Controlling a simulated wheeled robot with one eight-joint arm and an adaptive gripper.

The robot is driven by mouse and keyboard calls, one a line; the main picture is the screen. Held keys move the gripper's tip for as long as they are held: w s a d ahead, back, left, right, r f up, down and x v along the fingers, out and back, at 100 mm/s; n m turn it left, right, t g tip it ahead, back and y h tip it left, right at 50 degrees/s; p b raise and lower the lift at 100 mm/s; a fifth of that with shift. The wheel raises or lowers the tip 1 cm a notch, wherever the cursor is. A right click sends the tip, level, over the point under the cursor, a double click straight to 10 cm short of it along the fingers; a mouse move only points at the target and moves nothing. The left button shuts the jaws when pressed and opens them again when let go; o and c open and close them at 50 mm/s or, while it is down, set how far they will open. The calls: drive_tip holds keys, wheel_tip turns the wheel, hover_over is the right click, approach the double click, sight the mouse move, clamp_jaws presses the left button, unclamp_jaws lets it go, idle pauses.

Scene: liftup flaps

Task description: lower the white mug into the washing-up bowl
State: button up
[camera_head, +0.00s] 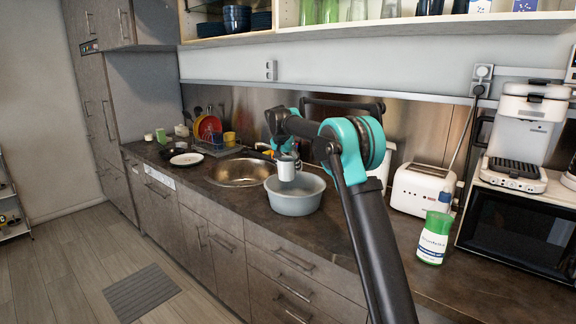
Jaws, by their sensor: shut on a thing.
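The white mug (286,170) hangs upright over the grey washing-up bowl (294,204). Its lower part shows against the inside of the bowl, near the rim height. I cannot tell whether it touches the bowl. My gripper (285,153) is shut on the mug from above. The fingertips are small and partly hidden by the wrist, so the exact grip does not show. The bowl stands on the dark counter, to the right of the sink, and looks empty where its inside is visible.
The round metal sink (238,173) lies left of the bowl. A dish rack (215,148) with plates and a white plate (187,159) are further left. A white toaster (422,190) and a green-and-white container (434,238) stand to the right. An open shelf (400,27) runs above.

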sight(288, 178)
drive_tip(key=shift+f, duration=2.55)
drive_tip(key=o, duration=1.5)
